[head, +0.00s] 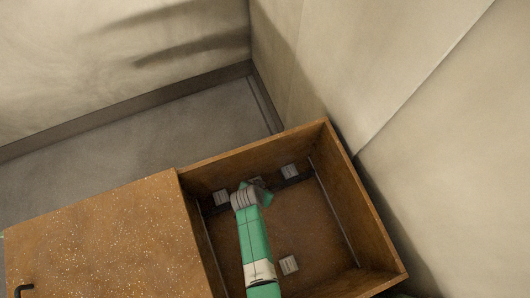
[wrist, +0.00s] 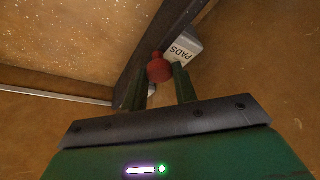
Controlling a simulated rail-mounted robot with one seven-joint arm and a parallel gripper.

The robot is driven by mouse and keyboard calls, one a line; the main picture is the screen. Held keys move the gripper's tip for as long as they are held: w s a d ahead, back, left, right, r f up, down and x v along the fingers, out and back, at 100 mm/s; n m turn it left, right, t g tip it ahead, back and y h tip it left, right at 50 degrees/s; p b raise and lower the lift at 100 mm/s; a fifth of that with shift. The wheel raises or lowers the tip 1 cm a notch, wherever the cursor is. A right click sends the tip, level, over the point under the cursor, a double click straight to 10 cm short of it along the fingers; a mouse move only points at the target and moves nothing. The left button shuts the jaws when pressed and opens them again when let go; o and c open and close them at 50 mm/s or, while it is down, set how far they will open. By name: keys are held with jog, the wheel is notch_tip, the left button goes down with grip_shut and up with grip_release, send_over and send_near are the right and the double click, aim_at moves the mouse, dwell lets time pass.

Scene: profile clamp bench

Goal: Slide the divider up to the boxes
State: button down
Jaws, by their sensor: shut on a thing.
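The divider is a dark bar (head: 308,175) that crosses the wooden drawer near its far side in the head view. In the wrist view the divider (wrist: 172,32) runs diagonally and carries a red knob (wrist: 159,68). My gripper (wrist: 158,88) is shut on the red knob, one finger on each side. In the head view my gripper (head: 262,190) hides the middle of the divider. Small pale boxes (head: 290,171) (head: 221,197) sit along the divider. A box marked PADS (wrist: 183,47) lies close beside the divider; I cannot tell if they touch.
Another pale box (head: 289,265) lies apart in the near part of the drawer (head: 345,180). A thin rail runs along each inner side wall. A speckled wooden top (head: 100,235) adjoins the drawer at left. Bare drawer floor shows between the divider and the near box.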

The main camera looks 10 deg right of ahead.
jog(key=c, duration=1.1)
grip_release()
jog(key=shift+s, duration=0.1)
jog(key=p+v, duration=0.4)
jog(key=v, duration=0.3)
jog(key=shift+a+r, duration=0.1)
jog(key=shift+r, duration=0.25)
